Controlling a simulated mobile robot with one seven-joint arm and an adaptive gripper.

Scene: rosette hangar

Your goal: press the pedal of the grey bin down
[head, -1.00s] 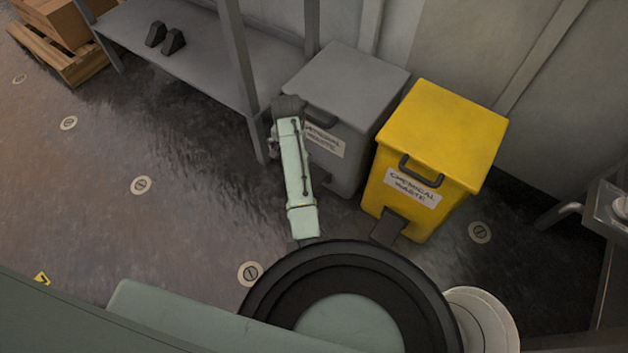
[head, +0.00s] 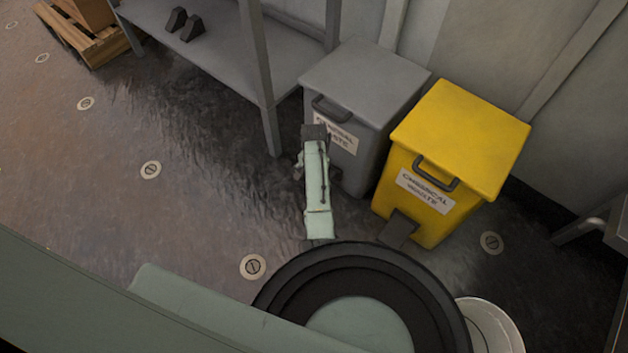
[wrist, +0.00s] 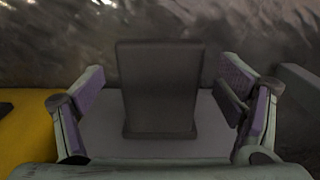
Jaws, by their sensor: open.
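The grey bin (head: 385,85) stands against the wall with its lid shut, a dark handle and a white label. In the wrist view the dark pedal (wrist: 160,88) stands out from the grey bin's front (wrist: 104,125). My gripper (wrist: 168,92) is open, with one finger on each side of the pedal and gaps between. I cannot tell how high it is above the pedal.
A yellow bin (head: 462,135) with its own dark pedal (head: 398,229) stands close on the right; it is at the left of the wrist view (wrist: 25,135). A grey shelf (head: 225,50) with a post (head: 262,90) stands left. Floor at left is open.

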